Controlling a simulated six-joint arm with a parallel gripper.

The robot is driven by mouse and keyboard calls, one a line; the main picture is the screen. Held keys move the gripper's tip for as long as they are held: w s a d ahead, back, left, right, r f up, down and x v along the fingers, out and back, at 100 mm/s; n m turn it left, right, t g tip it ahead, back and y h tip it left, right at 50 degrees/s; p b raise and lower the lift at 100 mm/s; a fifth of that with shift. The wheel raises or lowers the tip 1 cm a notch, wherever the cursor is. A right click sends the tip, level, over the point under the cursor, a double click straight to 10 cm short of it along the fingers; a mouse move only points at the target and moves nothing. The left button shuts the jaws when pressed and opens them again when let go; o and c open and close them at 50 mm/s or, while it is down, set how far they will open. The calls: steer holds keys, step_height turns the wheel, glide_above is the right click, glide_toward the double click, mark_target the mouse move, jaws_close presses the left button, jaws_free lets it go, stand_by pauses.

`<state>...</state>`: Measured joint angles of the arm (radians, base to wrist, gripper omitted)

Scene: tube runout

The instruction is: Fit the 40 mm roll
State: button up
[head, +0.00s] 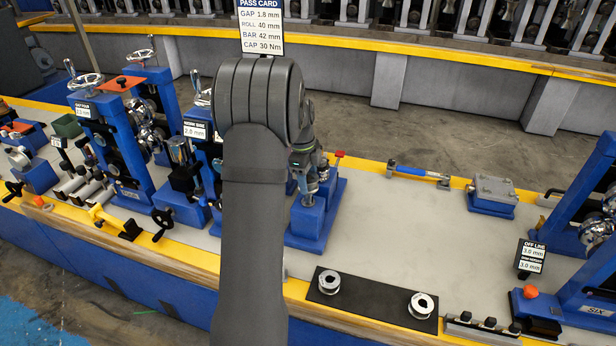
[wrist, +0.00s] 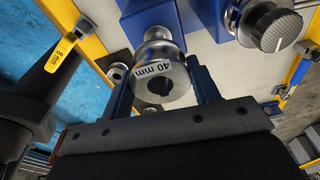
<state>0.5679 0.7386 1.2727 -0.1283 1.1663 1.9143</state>
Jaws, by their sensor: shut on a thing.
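In the wrist view my gripper (wrist: 160,72) is shut on a silver, spool-shaped roll marked "40 mm" (wrist: 163,91). One finger lies on each side of it, and its keyed bore faces the camera. A blue block (wrist: 148,15) shows just beyond the roll; I cannot tell if they touch. Two other silver rolls, one left (head: 328,282) and one right (head: 421,304), stand on a black mat (head: 372,297) at the front edge. The pass card (head: 261,28) reads roll 40 mm, gap 1.8 mm.
Blue roll stands (head: 128,140) with handwheels crowd the left, and another stand (head: 590,220) is at the right. A blue-handled tool (head: 418,174) and a grey-topped box (head: 493,191) lie toward the back. The bench between box and mat is clear. A knurled knob (wrist: 276,31) stands beside the roll.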

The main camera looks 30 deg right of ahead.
steer(key=shift+f, duration=2.75)
steer(key=o, duration=1.7)
steer(key=r, duration=0.8)
steer(key=w+a+r, duration=0.1)
steer(key=r, duration=0.3)
steer(key=shift+f, duration=0.15)
steer(key=f, duration=0.8)
steer(key=s+d+f, duration=0.1)
steer(key=f, duration=0.2)
steer(key=shift+f, duration=0.4)
steer(key=shift+r, duration=0.7)
